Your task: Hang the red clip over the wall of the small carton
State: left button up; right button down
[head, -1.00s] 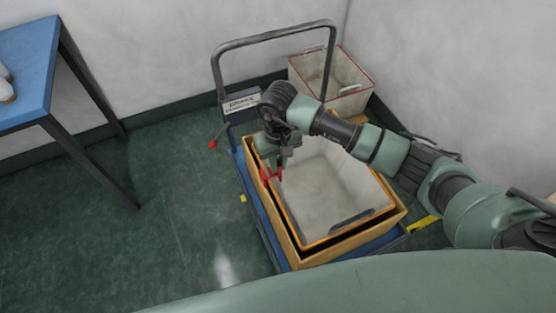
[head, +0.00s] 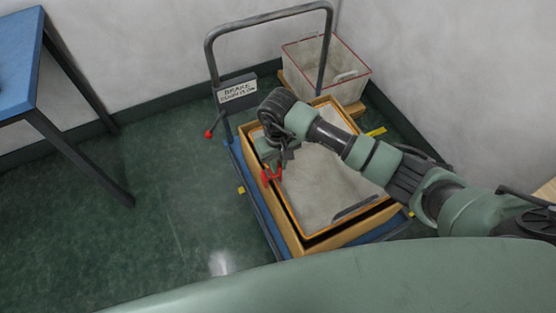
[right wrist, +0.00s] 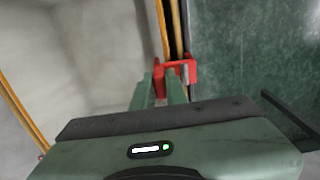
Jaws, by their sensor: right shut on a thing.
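The red clip (head: 271,175) is in my right gripper (head: 273,164), at the left wall of the nested cartons on the trolley. The inner, smaller carton (head: 320,190) has pale inside walls and an orange rim. It sits within a larger tan carton (head: 292,236), with a dark gap between them. In the right wrist view the clip (right wrist: 178,72) is at the fingertips of the gripper (right wrist: 160,88), overlapping the two rims and the dark gap. I cannot tell whether it straddles a wall or is just above it. My left gripper is not in view.
The trolley has a blue deck (head: 238,160) and a grey handle (head: 265,23) with a brake sign (head: 237,90). A red-rimmed bin (head: 325,70) stands behind, by the wall. A blue table (head: 18,65) is at the left. Green floor (head: 165,190) is clear between.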

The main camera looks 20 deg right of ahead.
notch_tip(320, 180, down, 2)
jog(key=shift+f+b, duration=0.1)
jog(key=shift+b, duration=0.35)
jog(key=shift+f+b, duration=0.25)
jog(key=shift+b, duration=0.05)
jog(key=shift+f+b, duration=0.45)
jog(key=c, duration=1.3)
grip_release()
jog(key=shift+c, duration=0.2)
notch_tip(320, 180, up, 8)
jog(key=p, duration=0.4)
jog(key=shift+f+p, duration=0.1)
jog(key=shift+p, duration=0.2)
